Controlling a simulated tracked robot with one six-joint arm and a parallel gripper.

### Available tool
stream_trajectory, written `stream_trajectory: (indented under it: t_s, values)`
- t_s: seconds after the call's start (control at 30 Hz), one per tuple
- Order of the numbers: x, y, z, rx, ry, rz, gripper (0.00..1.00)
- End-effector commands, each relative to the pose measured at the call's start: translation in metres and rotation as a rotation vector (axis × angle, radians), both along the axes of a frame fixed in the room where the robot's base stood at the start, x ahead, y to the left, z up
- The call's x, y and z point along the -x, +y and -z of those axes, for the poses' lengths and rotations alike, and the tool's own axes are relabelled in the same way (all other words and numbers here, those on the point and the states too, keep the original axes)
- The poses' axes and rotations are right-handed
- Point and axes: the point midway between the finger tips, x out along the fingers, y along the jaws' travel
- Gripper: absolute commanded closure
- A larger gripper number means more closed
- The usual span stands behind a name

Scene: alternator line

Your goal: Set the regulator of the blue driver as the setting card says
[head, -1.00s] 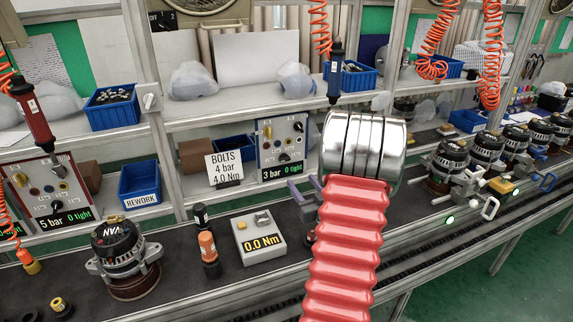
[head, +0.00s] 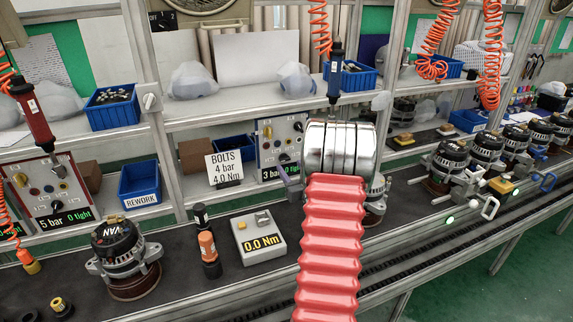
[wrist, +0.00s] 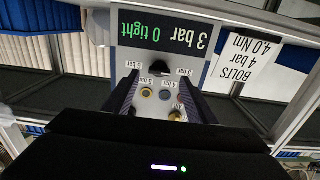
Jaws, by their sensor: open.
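The blue driver (head: 336,74) hangs upright from an orange coiled hose. Its regulator panel (head: 268,147) stands on the bench shelf below, partly hidden by my arm; its display reads 3 bar, 0 tight. The panel's face appears upside down in the wrist view (wrist: 187,62), with a black knob (wrist: 160,71) near the display and bar labels around it. The setting card (head: 225,167) reads BOLTS, 4 bar, 4.0 Nm. My gripper (wrist: 158,95) is open, its two fingers in front of the panel, one on each side of the coloured ports. Contact cannot be told.
A red driver (head: 33,112) hangs at left above another panel (head: 50,195) reading 5 bar. A torque tester (head: 262,248) reads 0.0 Nm. A blue REWORK bin (head: 139,186) sits on the shelf.

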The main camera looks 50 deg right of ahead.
Motion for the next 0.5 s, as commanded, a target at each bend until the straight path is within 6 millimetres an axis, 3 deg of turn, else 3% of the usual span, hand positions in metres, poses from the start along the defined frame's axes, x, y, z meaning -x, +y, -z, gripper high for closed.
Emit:
stream_trajectory:
  t_s: [0.2,0.5]
  values:
    - [-0.026,-0.015,0.0,0.0,-0.001,-0.001,0.48]
    - [-0.036,-0.021,0.0,0.0,-0.001,0.0,0.48]
